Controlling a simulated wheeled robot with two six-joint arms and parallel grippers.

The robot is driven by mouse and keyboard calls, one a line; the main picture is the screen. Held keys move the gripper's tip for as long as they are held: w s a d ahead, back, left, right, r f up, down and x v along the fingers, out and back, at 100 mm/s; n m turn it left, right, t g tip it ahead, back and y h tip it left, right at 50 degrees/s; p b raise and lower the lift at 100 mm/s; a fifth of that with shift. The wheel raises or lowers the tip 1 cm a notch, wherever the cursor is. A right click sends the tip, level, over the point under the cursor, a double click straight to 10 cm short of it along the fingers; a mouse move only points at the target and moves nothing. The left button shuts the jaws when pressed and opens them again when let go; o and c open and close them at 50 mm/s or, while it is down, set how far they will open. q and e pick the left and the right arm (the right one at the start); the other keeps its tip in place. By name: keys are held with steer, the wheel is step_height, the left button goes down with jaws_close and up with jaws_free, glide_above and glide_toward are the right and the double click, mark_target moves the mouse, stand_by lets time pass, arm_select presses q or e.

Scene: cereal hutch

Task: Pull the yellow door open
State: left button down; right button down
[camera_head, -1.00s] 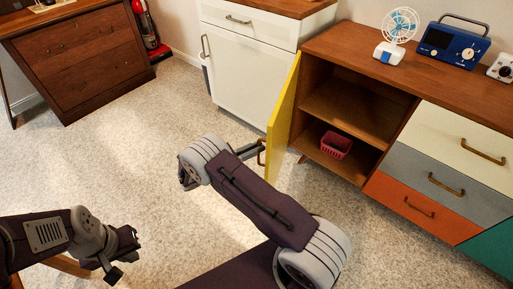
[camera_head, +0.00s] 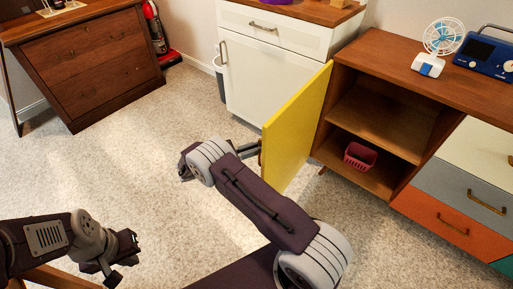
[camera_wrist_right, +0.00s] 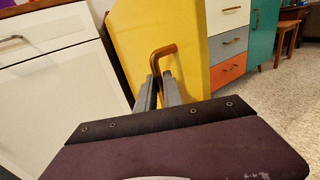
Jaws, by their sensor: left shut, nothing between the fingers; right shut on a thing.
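The yellow door (camera_head: 296,128) stands swung out from the left side of the wooden hutch (camera_head: 395,62), so the hutch's shelves show. In the right wrist view the yellow door (camera_wrist_right: 190,40) fills the upper middle, with its brown bar handle (camera_wrist_right: 163,55) facing me. My right gripper (camera_wrist_right: 162,82) is shut on this handle. In the head view my right gripper (camera_head: 255,147) is at the door's near edge, partly hidden by my arm. My left gripper (camera_head: 122,262) is shut and empty at the lower left, far from the door.
A pink basket (camera_head: 360,156) sits on the hutch's lower shelf. A fan (camera_head: 440,42) and blue radio (camera_head: 488,55) stand on top. A white cabinet (camera_head: 270,75) stands behind the door. A wooden dresser (camera_head: 90,60) is at the far left. The carpet between is clear.

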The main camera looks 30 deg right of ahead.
steer(key=shift+d, duration=0.1)
steer(key=c, duration=1.7)
jaws_free()
steer(key=shift+f, duration=0.1)
steer(key=shift+o, duration=1)
steer(key=shift+d+f, duration=0.1)
steer(key=shift+d, duration=0.05)
steer(key=a, duration=0.9)
steer(key=shift+w, duration=0.4)
steer(key=shift+s+a, duration=0.1)
